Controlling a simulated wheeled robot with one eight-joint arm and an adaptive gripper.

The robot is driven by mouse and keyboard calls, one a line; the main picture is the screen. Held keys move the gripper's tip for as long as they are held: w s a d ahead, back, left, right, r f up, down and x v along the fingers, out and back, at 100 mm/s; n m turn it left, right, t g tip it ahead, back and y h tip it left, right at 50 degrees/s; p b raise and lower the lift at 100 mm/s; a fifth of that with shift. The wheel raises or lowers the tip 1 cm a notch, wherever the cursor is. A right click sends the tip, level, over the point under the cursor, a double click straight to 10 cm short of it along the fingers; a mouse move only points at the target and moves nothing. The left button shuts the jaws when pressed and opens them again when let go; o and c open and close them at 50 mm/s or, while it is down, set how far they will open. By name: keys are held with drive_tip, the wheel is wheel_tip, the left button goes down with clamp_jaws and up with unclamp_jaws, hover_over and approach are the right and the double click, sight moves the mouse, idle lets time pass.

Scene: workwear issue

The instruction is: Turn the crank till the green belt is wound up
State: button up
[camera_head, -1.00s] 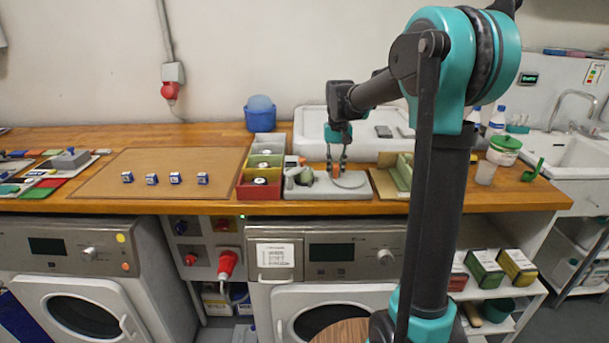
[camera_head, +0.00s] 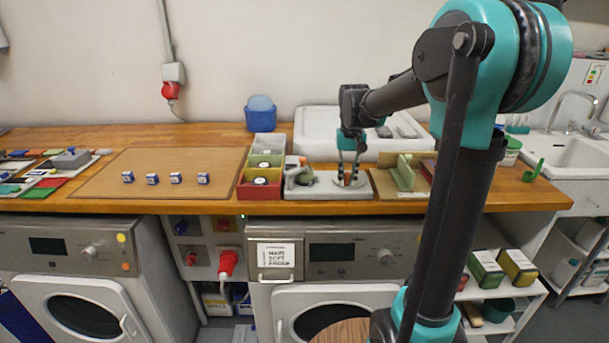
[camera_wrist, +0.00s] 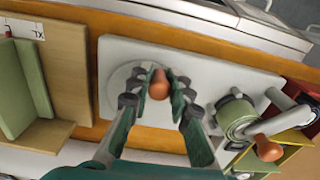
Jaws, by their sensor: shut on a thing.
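The winder's pale grey base (camera_wrist: 118,62) sits on the wooden counter, and it shows in the head view (camera_head: 322,191). A round pale disc (camera_wrist: 122,82) lies on it, with an upright orange-brown crank knob (camera_wrist: 158,86). My gripper (camera_wrist: 157,90) is shut on this knob from above; it also shows in the head view (camera_head: 351,180), where the fingers largely cover the knob. The green belt (camera_wrist: 236,114) is a coil around a grey hub at the other end of the base. A second orange-brown knob (camera_wrist: 268,148) stands beside the coil. Any loose belt end is not clear.
Red, yellow and green bins (camera_head: 256,190) stand directly left of the winder. A wooden board with a green upright piece (camera_head: 405,172) is to its right. A white basin (camera_head: 313,142) is behind. A brown mat (camera_head: 150,175) with several small blue-white boxes lies farther left.

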sight(361, 175)
drive_tip(key=shift+w+d, duration=0.2)
drive_tip(key=shift+d, duration=0.75)
drive_tip(key=shift+w+d, duration=0.15)
drive_tip(key=shift+d, duration=0.75)
drive_tip(key=shift+w+d, duration=0.3)
drive_tip(key=shift+d, duration=0.2)
drive_tip(key=shift+w+d, duration=0.45)
drive_tip(key=shift+w, duration=0.2)
drive_tip(key=shift+w+d, duration=0.2)
drive_tip(key=shift+w, duration=0.65)
drive_tip(key=shift+o, duration=0.5)
drive_tip(key=shift+w, duration=0.75)
drive_tip(key=shift+w+a, duration=0.1)
drive_tip(key=shift+w, duration=0.25)
drive_tip(key=shift+w+a, duration=0.45)
drive_tip(key=shift+w, duration=0.25)
drive_tip(key=shift+c, duration=0.5)
drive_tip(key=shift+w+a, duration=0.25)
drive_tip(key=shift+a, duration=0.3)
drive_tip(key=shift+w+a, duration=0.2)
drive_tip(key=shift+a, duration=0.3)
drive_tip(key=shift+s+a, duration=0.15)
drive_tip(key=shift+a, duration=0.75)
drive_tip(key=shift+s+a, duration=0.1)
drive_tip(key=shift+a, duration=0.75)
drive_tip(key=shift+s+a, duration=0.4)
drive_tip(key=shift+a, duration=0.25)
drive_tip(key=o, duration=0.7)
drive_tip(key=shift+o, duration=0.2)
